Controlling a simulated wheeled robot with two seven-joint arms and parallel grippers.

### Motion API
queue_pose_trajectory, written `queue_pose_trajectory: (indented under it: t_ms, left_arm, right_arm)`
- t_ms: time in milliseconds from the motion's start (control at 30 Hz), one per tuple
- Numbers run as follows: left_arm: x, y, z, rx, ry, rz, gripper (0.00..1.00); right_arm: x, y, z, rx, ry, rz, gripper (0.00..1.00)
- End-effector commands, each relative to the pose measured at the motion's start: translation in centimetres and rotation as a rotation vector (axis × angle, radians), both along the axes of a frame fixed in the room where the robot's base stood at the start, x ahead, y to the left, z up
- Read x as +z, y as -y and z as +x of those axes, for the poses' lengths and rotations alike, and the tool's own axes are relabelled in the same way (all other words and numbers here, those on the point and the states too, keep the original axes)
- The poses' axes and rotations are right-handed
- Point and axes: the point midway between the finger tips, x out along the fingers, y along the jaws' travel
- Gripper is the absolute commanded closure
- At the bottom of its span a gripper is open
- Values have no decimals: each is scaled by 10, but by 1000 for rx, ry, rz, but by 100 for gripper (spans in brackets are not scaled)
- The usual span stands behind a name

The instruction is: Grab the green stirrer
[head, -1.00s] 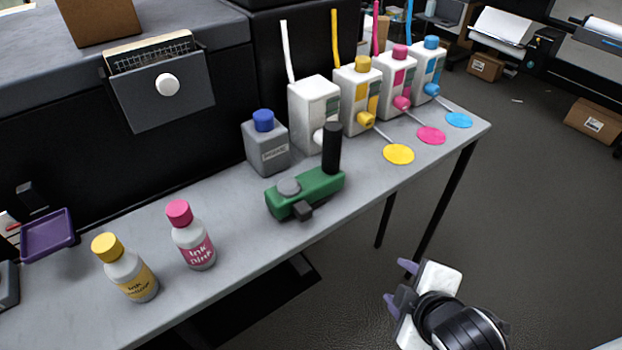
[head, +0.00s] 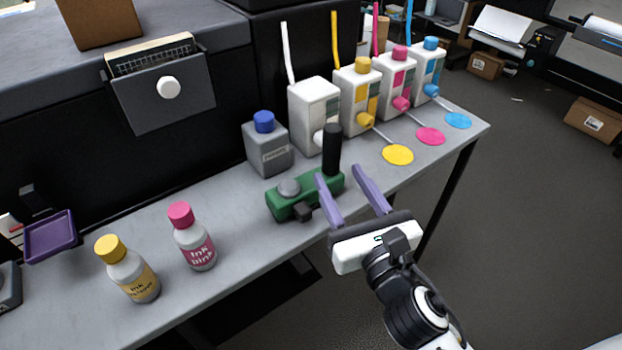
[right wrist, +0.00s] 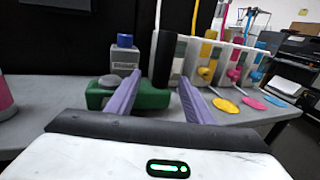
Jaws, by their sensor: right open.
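The green stirrer (head: 292,198) lies on the grey table, with a black upright handle (head: 332,150) at its right end and a grey round knob on its left part. It also shows in the right wrist view (right wrist: 151,97), with the black handle (right wrist: 165,58) between the finger lines. My right gripper (head: 339,172) is open and empty. Its purple fingers point toward the handle, and the left finger overlaps the stirrer's right end in the head view; I cannot tell whether they touch. My left gripper is not in view.
A grey bottle with a blue cap (head: 267,145) stands behind the stirrer. White ink containers (head: 314,115) line the back, with a yellow disc (head: 398,155) in front. A pink ink bottle (head: 193,238) and a yellow ink bottle (head: 130,272) stand left. The table's front edge is clear.

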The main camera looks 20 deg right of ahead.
Motion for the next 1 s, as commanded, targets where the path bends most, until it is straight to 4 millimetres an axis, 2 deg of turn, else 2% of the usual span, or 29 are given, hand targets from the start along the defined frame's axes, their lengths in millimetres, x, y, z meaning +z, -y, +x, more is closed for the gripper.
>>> queue_pose_trajectory:
  t_ms: [233, 500, 767, 800, 867, 1000]
  left_arm:
    - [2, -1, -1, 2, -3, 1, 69]
    - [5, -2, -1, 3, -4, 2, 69]
    - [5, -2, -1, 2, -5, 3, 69]
    - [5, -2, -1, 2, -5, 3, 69]
    - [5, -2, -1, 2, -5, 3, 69]
    - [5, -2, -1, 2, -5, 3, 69]
  right_arm:
    - [1, 0, 22, -3, 0, 3, 52]
    - [0, 0, 59, -2, -1, 5, 52]
    - [-2, 0, 63, -1, -3, 4, 52]
    - [-2, 0, 63, -1, -3, 4, 54]
    - [-2, 0, 63, -1, -3, 4, 64]
    - [-2, 0, 63, -1, -3, 4, 88]
